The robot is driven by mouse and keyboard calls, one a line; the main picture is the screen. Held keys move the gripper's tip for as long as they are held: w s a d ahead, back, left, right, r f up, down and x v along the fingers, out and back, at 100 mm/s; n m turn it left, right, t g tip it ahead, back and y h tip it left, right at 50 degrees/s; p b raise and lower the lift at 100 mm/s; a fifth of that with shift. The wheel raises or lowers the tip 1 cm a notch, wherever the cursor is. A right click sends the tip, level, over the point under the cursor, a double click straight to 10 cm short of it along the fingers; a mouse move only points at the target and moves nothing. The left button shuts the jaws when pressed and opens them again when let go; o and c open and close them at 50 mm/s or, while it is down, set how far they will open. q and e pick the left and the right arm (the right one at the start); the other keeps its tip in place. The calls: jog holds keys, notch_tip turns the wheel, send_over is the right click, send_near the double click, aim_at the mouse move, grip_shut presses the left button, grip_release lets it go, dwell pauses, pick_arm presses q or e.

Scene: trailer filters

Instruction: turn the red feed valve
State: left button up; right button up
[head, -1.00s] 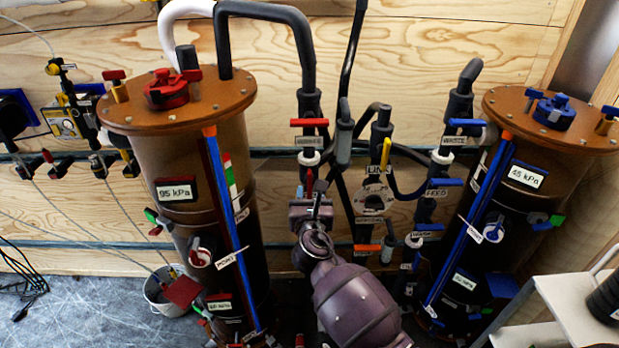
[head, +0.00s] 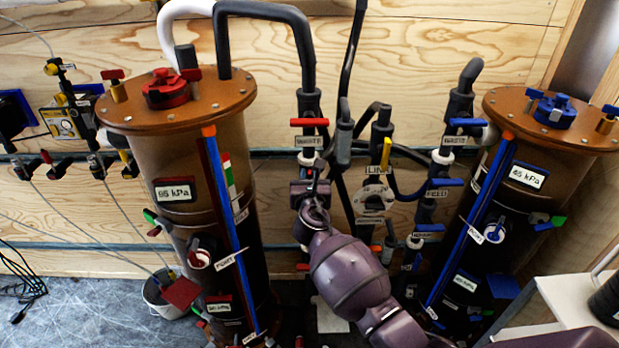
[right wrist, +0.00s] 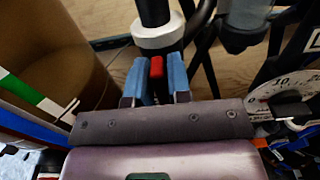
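In the head view my right gripper (head: 311,181) is at the middle pipe stack, just below the valve labelled WASTE, and hides the red feed valve there. In the right wrist view the red feed valve's handle (right wrist: 157,68) shows end-on, below a white pipe collar. The two blue fingers of my right gripper (right wrist: 157,76) stand on either side of the handle, with a narrow gap at each side. The fingers look open around it, not clamped. My left gripper is not in view.
A red-handled WASTE valve (head: 309,122) sits just above my right gripper. A brown filter tank (head: 185,150) stands close on the left. A yellow-handled valve (head: 386,153) and a dial plate (head: 374,199) are close on the right. Blue-handled valves (head: 445,182) stand farther right.

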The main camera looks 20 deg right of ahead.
grip_shut()
jog(key=shift+d+m, duration=0.1)
jog(key=shift+m, duration=0.2)
jog(key=f+m+b, duration=0.1)
jog(key=m+b, duration=0.1)
jog(key=m, duration=0.3)
jog(key=d+f+m+b, duration=0.1)
jog(key=m+b, duration=0.1)
jog(key=m, duration=0.4)
jog(key=d+m+b, duration=0.1)
jog(key=m+b, duration=0.1)
jog(key=m, duration=0.4)
jog(key=shift+s+d+f, duration=0.15)
jog(key=shift+s+f, duration=0.25)
jog(key=shift+m, duration=0.3)
jog(key=shift+o, duration=2.2)
grip_release()
